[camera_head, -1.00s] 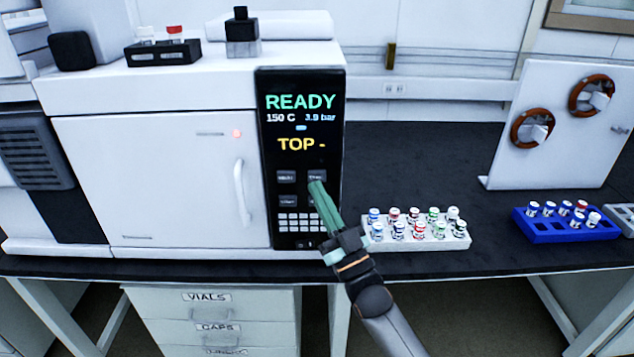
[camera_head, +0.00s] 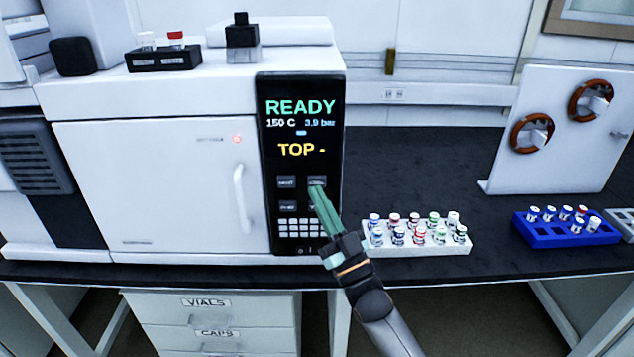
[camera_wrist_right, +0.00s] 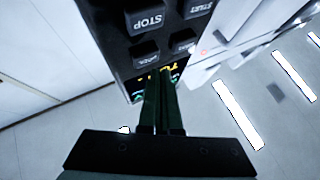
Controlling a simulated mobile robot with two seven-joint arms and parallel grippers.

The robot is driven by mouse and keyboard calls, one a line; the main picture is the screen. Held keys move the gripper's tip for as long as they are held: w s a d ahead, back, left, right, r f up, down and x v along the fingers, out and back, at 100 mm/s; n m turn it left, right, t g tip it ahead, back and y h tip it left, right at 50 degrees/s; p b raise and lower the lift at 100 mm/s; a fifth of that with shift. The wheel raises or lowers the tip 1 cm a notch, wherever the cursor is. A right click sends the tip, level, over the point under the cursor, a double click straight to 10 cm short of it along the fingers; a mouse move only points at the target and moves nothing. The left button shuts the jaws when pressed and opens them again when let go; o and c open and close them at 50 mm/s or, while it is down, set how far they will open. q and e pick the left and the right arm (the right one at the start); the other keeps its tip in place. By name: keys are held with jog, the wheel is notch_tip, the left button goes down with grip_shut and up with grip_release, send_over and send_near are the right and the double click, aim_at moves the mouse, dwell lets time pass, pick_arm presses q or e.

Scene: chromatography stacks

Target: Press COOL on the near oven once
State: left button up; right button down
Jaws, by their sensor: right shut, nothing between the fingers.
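The near oven (camera_head: 150,180) is a white box with a handled door and a black control panel (camera_head: 267,150) on its right side. The panel reads READY, 150 C, 3.9 bar and TOP. Below are two rows of dark buttons; the upper right button (camera_head: 316,182) is just above my fingertips. My right gripper (camera_head: 319,192) is shut and empty in front of the panel, covering the lower right button. Whether the fingertips touch is unclear. My left gripper is not in view.
A white rack (camera_head: 420,246) of capped vials stands right of the panel, close to my right gripper. A blue rack (camera_head: 548,240) and a white upright board (camera_head: 510,160) with two brown rings are farther right. The dark bench (camera_head: 400,165) behind is clear.

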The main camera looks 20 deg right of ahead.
dwell(0.3)
dwell(0.7)
jog(key=shift+w, duration=0.15)
jog(key=shift+w+d, duration=0.1)
jog(key=shift+w, duration=0.2)
jog(key=shift+w+d+b, duration=0.1)
jog(key=shift+w+b, duration=0.15)
jog(key=shift+b, duration=0.1)
dwell(0.4)
jog(key=shift+w, duration=0.15)
dwell(0.5)
jog(key=shift+s+a+p, duration=0.2)
jog(key=shift+s+p, duration=0.3)
jog(key=shift+s, duration=0.35)
